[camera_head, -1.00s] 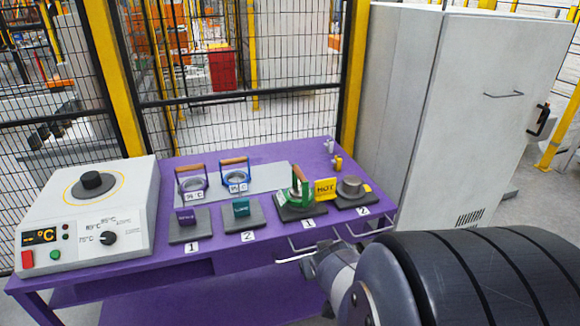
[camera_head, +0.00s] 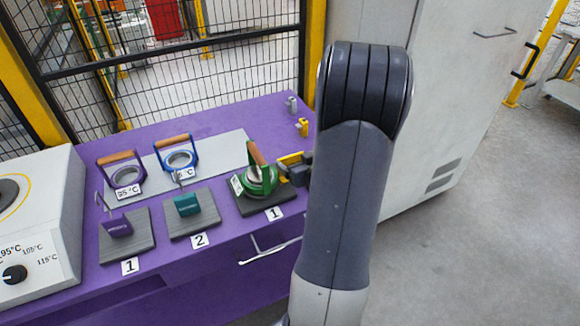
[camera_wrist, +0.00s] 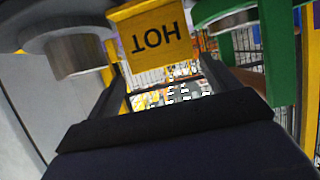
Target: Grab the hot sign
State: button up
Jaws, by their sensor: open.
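The hot sign (camera_wrist: 152,38) is a yellow plate with the black word HOT, upside down at the top of the wrist view. In the head view only a yellow strip of it (camera_head: 290,158) shows beside the green-handled holder (camera_head: 262,185). My gripper (camera_wrist: 160,88) is open, its dark jaws reaching up toward the sign's lower edge in the wrist view. In the head view my gripper (camera_head: 297,172) is close beside the sign and mostly hidden by my arm. I cannot tell whether the sign is between the jaws.
A metal cylinder (camera_wrist: 75,52) stands left of the sign and a green frame (camera_wrist: 275,50) right of it in the wrist view. A grey cabinet (camera_head: 450,100) stands right.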

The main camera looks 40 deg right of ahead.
aim_at(291, 159)
jog(key=shift+f+x, duration=0.2)
jog(key=shift+x, duration=3.1)
jog(key=shift+s+a, duration=0.1)
jog(key=shift+c, duration=0.3)
